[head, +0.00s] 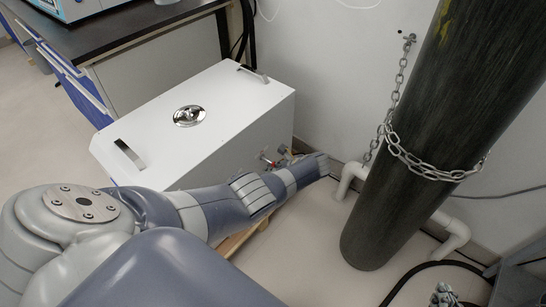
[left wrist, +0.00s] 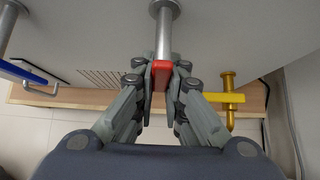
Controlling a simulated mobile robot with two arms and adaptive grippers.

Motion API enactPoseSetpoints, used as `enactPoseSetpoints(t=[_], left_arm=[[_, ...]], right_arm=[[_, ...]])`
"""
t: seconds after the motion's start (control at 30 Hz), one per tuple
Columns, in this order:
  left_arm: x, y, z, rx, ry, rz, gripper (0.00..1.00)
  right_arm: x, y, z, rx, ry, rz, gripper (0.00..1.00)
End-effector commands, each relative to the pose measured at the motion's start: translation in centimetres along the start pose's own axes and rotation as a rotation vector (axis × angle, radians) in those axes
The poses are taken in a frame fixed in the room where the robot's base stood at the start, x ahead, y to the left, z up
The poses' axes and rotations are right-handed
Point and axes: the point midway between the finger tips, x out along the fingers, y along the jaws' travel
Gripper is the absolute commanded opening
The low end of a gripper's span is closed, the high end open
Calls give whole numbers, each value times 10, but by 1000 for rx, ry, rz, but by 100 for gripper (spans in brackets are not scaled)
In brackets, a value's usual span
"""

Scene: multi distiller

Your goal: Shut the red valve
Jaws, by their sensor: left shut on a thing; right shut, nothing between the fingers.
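The red valve (left wrist: 161,67) shows in the left wrist view as a red handle below a silver pipe. My left gripper (left wrist: 161,79) has its fingers on both sides of the red handle and is shut on it. The arm hides most of that area. My right gripper (head: 446,297) is partly in view at the bottom right of the head view, shut and empty, apart from the valves.
A blue valve (left wrist: 27,72) is left of my fingers and a yellow valve (left wrist: 229,98) is close on their right. The white box (head: 235,110) stands behind my left arm. A dark chained cylinder (head: 430,120) and white pipes (head: 455,235) stand to the right.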

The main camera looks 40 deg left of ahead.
Motion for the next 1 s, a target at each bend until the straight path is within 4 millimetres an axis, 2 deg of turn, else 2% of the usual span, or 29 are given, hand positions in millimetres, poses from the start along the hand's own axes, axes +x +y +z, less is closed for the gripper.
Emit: enactPoseSetpoints(t=[0.07, 0.1, 0.17, 0.67, 0.87, 1.0], left_arm=[[0, 2, -3, 2, 5, 3, 0], [0, 2, -3, 2, 5, 3, 18], [0, 2, -3, 1, 5, 3, 31], [-5, 0, -1, -1, 2, -1, 32], [-24, 0, -1, -1, 3, -2, 32], [-46, 0, -2, -1, 3, -3, 32]], right_arm=[[0, 0, 0, 0, 0, 0, 0], [0, 0, 0, 0, 0, 0, 0], [0, 0, 0, 0, 0, 0, 0], [0, -1, 1, 1, -3, -2, 0], [0, 0, 0, 0, -2, -1, 0], [0, 0, 0, 0, -2, -1, 0]])
